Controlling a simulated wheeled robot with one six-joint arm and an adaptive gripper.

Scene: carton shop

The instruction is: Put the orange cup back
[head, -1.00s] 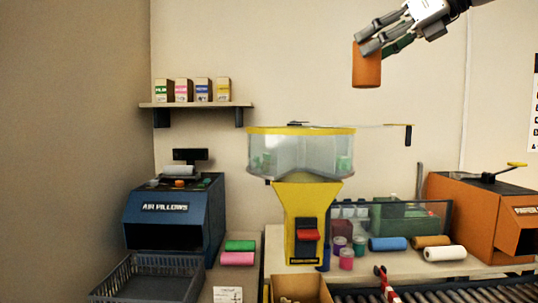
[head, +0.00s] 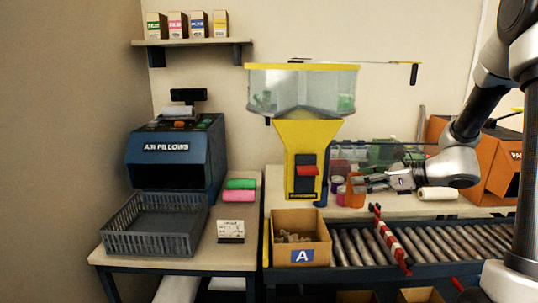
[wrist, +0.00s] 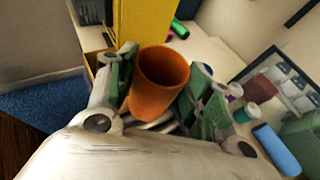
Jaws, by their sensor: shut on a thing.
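The orange cup (wrist: 158,85) is upright between the green-padded fingers of my gripper (wrist: 160,100) in the wrist view, and I look into its open top. In the head view the gripper (head: 366,184) reaches in from the right, shut on the orange cup (head: 355,190). The cup is just right of the yellow dispenser (head: 302,150), low over the bench at the back. I cannot tell whether its base touches the bench. The fingers partly cover the cup.
Small jars (head: 337,186) stand close to the left of the cup. A white roll (head: 438,193) lies to the right. A carton marked A (head: 302,256) and the roller conveyor (head: 450,243) are in front. A grey basket (head: 155,228) stands on the left table.

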